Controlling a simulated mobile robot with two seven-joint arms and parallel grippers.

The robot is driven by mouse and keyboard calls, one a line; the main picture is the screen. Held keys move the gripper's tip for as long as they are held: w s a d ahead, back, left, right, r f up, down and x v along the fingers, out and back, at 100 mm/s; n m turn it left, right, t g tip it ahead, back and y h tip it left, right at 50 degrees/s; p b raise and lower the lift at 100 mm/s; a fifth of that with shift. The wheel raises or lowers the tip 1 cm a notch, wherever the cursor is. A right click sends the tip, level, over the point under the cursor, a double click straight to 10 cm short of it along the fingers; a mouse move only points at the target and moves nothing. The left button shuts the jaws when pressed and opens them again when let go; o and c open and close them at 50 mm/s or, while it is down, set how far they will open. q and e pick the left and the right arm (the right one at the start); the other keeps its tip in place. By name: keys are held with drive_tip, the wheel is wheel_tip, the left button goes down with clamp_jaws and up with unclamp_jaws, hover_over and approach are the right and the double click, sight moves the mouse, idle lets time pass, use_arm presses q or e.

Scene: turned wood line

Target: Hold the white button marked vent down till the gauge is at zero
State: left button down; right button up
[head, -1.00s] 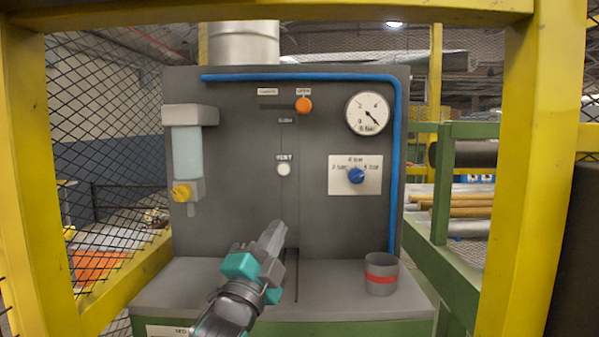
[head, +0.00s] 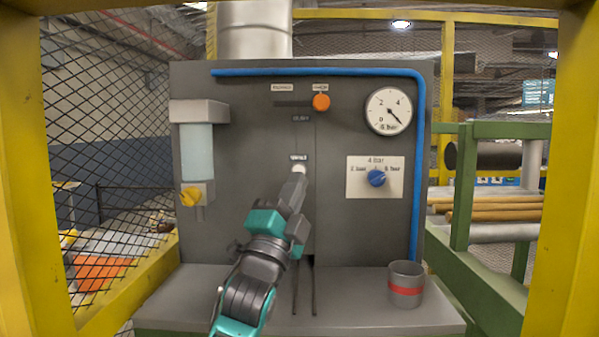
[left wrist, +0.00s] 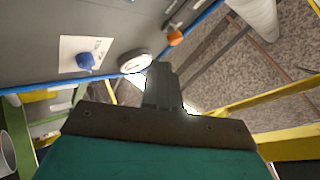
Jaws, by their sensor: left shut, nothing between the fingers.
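The white vent button (head: 299,168) is on the grey panel under a small label (head: 298,157). My left gripper (head: 296,180) is shut and empty. Its tip overlaps the button's lower edge in the head view; I cannot tell whether it touches or presses. The gauge (head: 388,111) is at the panel's upper right, its needle pointing to lower right, past the 4 and well off zero. In the left wrist view the shut fingers (left wrist: 163,82) point at the panel, with the gauge (left wrist: 135,61) beside them; the white button is not visible there. My right gripper is not in view.
A blue knob (head: 376,178) sits on a white plate, and an orange knob (head: 321,102) is above the button. A blue pipe (head: 420,170) edges the panel. A grey cup with a red band (head: 405,284) stands on the ledge. Yellow posts (head: 552,170) frame both sides.

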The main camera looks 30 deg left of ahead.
use_arm(q)
drive_tip(key=w+a+b, duration=0.1)
drive_tip(key=w+a, duration=0.3)
drive_tip(key=w, duration=0.3)
drive_tip(key=shift+w+a, duration=0.3)
idle(1.9)
drive_tip(key=shift+w+a, duration=0.25)
drive_tip(key=shift+w, duration=0.1)
drive_tip(key=shift+w+a, duration=0.2)
drive_tip(key=shift+w, duration=0.1)
idle(2.9)
drive_tip(key=shift+s+d, duration=0.4)
drive_tip(key=shift+s, duration=0.3)
drive_tip(key=shift+d, duration=0.1)
drive_tip(key=shift+s+d+p, duration=0.25)
drive_tip(key=shift+s+d, duration=0.15)
drive_tip(key=shift+s, duration=0.3)
drive_tip(key=shift+s+d+p, duration=0.2)
drive_tip(key=shift+s+d, duration=0.25)
drive_tip(key=shift+s, duration=0.25)
drive_tip(key=shift+s+d+p, duration=0.25)
drive_tip(key=shift+s+d, duration=0.15)
drive_tip(key=shift+s, duration=0.3)
